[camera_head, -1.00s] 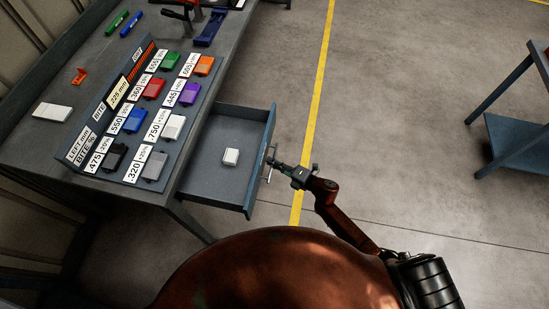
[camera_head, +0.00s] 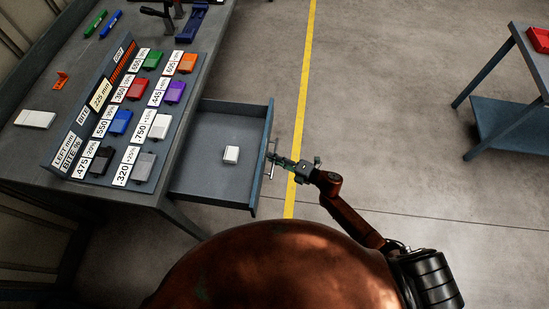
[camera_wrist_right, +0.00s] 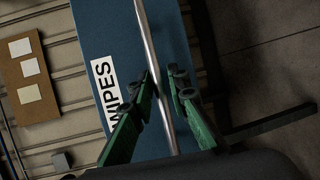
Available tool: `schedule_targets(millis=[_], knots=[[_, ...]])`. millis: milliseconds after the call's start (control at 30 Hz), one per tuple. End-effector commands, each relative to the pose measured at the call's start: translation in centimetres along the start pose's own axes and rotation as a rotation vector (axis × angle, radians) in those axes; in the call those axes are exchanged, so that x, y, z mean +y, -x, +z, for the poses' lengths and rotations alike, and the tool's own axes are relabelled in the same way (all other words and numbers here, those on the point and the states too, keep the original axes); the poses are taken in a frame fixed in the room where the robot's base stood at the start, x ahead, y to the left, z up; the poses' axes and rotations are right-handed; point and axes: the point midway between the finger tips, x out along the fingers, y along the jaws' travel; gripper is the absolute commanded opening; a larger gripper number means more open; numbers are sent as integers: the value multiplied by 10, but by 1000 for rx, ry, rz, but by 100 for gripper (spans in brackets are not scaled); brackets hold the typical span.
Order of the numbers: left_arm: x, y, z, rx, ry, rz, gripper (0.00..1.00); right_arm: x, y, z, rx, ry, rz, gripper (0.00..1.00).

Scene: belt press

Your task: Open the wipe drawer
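The wipe drawer (camera_head: 215,185) stands pulled out from under the workbench, its inside in view. A small white block (camera_head: 231,154) lies in it. Its front panel (camera_wrist_right: 100,30) is blue in the right wrist view, with a white label reading "WIPES" (camera_wrist_right: 107,85), partly covered by a finger. A silver bar handle (camera_wrist_right: 147,30) runs along the front; it also shows in the head view (camera_head: 273,150). My right gripper (camera_head: 277,160) is at this handle. My left gripper is out of view.
The workbench (camera_head: 60,95) carries a labelled rack (camera_head: 60,160) of coloured blocks, pens, an orange part and a white box (camera_head: 35,119). A blue side table (camera_head: 515,125) with a red bin (camera_head: 541,39) stands right. Open floor lies between, crossed by a yellow line (camera_head: 303,80).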

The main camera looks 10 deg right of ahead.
Motion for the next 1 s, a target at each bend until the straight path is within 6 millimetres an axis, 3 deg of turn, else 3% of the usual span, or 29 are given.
schedule_targets(millis=[133, 467, 1000], knots=[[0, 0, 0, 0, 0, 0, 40, 1, 0, 1, -1, 0, 1, 26], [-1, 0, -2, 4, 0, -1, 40, 1, 5, 1, -2, 1, 1, 26], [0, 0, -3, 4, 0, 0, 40, 0, 102, 0, -1, 0, -1, 26]])
